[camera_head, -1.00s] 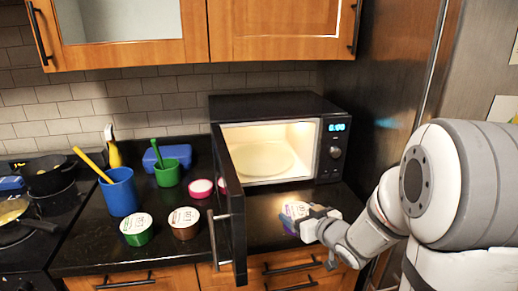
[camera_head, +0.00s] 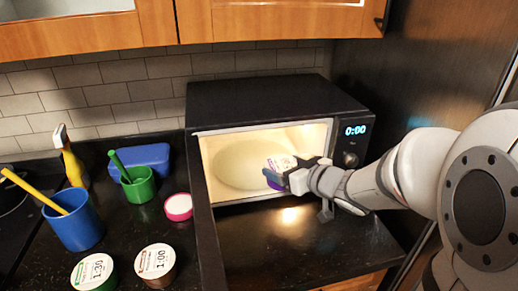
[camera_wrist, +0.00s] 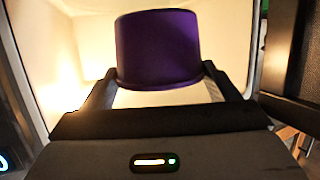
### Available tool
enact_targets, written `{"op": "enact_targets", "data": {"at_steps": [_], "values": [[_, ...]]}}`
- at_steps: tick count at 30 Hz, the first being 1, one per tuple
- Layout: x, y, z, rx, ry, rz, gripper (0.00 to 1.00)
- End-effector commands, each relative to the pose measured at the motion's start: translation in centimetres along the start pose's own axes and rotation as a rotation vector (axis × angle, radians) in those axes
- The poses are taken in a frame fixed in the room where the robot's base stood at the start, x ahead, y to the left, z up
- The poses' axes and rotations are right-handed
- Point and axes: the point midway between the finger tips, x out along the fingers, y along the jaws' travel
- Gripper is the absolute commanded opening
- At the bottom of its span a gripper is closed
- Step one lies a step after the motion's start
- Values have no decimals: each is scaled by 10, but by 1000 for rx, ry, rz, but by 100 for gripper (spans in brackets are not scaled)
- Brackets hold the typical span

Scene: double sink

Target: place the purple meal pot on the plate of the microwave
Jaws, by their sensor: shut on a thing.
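The purple meal pot (camera_wrist: 158,48) is between the fingers of my gripper (camera_wrist: 160,82), which is shut on it. In the head view the pot (camera_head: 276,176) has a white printed lid and is at the microwave's open front; my gripper (camera_head: 288,180) reaches it from the right. The black microwave (camera_head: 270,100) has its door open at the left (camera_head: 207,235), and its cavity is lit. The pale round plate (camera_head: 240,168) lies inside, left of and behind the pot. The wrist view shows the bright cavity behind the pot. The pot's underside is hidden in the head view.
The microwave's right front panel (camera_head: 350,145) stands close to my gripper. Left of the door are a blue cup (camera_head: 75,228), a green cup (camera_head: 139,187), a pink pot (camera_head: 178,208) and two lidded pots (camera_head: 93,270). The dark counter (camera_head: 290,245) before the microwave is clear.

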Motion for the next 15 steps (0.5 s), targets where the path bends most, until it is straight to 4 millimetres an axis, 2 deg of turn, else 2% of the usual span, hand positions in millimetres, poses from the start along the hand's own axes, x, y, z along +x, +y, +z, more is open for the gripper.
{"op": "enact_targets", "data": {"at_steps": [3, 15], "values": [[30, 12, -9, -1, 0, -4, 42], [121, 50, -39, -1, 1, -4, 42]]}}
